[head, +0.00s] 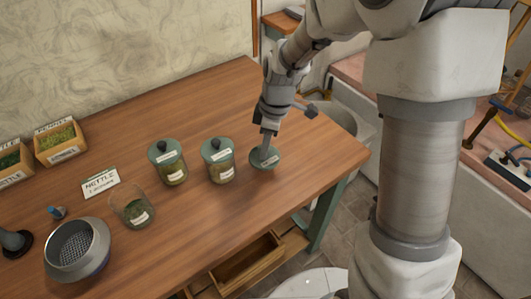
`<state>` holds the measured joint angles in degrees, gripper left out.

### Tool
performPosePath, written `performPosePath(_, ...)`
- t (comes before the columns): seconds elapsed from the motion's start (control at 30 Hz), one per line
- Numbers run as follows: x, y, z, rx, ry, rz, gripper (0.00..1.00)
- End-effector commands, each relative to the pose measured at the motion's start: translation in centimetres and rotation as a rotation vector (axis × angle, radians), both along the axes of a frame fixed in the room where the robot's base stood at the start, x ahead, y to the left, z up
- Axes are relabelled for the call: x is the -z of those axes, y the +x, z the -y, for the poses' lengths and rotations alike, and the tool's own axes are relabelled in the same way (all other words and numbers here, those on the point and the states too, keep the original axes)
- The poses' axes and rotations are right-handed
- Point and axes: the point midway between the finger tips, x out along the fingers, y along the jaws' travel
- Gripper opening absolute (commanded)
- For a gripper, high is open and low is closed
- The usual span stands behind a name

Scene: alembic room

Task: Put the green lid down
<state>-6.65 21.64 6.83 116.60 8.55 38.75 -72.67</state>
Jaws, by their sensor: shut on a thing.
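The green lid (265,160) is at the right part of the wooden table (205,110), right of the jars. My gripper (266,150) points down from above and is shut on the lid, its fingers hiding the knob. The lid looks level and at or just above the tabletop; I cannot tell if it touches. An open glass jar (133,207) with a little green content and a white label stands at the left front. Two jars with green lids on, one at the middle (168,163) and one nearer the lid (219,160), stand between.
A nettle card (101,184) lies behind the open jar. A grey sieve (77,249) stands at the left front, with wooden herb boxes (60,140) behind. The table's right edge is near the lid. Behind the jars the table is clear.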

Motion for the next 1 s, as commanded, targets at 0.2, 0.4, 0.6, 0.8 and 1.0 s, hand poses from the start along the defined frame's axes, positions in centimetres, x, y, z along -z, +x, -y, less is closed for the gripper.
performPosePath(0.2, 2.9, 0.0, 0.0, 0.002, 0.0, -0.003, 0.0)
performPosePath(0.4, 3.9, 0.0, 0.0, 0.0, 0.0, 0.001, 0.0)
performPosePath(0.6, 4.1, 0.0, 0.0, 0.001, 0.0, 0.0, 0.0)
performPosePath(0.8, 4.2, 0.0, 0.1, 0.001, 0.0, 0.0, 0.51)
performPosePath(1.0, 4.1, 0.0, 0.1, 0.001, 0.0, 0.0, 0.58)
